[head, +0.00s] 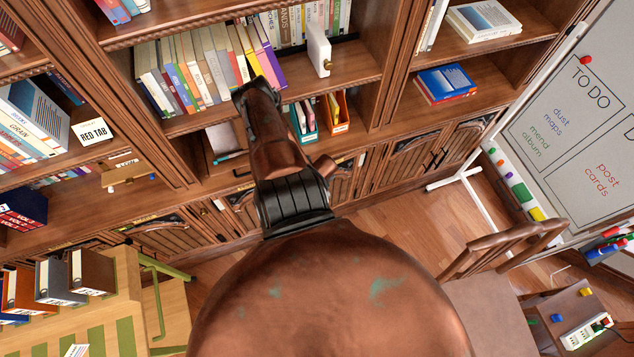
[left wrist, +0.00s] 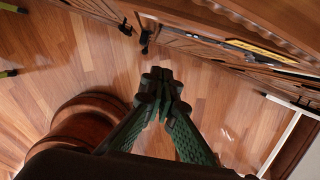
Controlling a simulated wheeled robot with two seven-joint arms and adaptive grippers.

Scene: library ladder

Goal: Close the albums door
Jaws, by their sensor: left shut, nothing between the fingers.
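The albums door cannot be told apart for sure; no albums label is readable. Low wooden cabinet doors (head: 402,162) run along the foot of the bookcase in the head view, partly hidden behind my arm. In the left wrist view the cabinet front (left wrist: 205,45) crosses the top, with a yellow label (left wrist: 258,49) on a dark strip and a black handle (left wrist: 146,36) sticking out. My left gripper (left wrist: 167,80) is shut and empty above the wooden floor, apart from the cabinet front. My left gripper's fingers and my right gripper are not visible in the head view.
Bookcase shelves (head: 345,75) hold books and bins. A wooden chair (head: 500,250) and a whiteboard (head: 570,110) stand at right. A table with upright books (head: 90,270) stands at left. Bare floor (head: 405,235) lies before the right-hand cabinets.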

